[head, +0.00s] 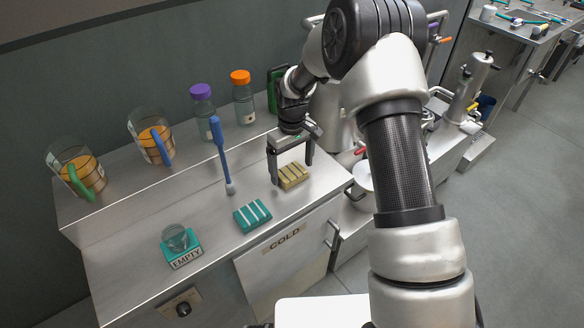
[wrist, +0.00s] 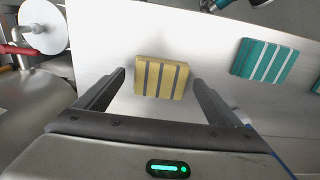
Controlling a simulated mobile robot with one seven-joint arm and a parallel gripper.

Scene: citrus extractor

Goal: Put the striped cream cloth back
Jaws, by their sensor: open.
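The striped cream cloth (head: 294,176) is a folded yellowish block with grey stripes. It lies on the steel counter near its right end, and it also shows in the wrist view (wrist: 161,78). My gripper (head: 291,168) is open above the cloth. In the wrist view the two fingers of my gripper (wrist: 160,82) stand on either side of the cloth, apart from it. Nothing is held.
A striped teal cloth (head: 252,215) lies left of the cream one. A glass (head: 176,238) stands on a teal EMPTY stand (head: 183,258). Jugs (head: 78,172) and capped bottles (head: 203,110) line the back shelf.

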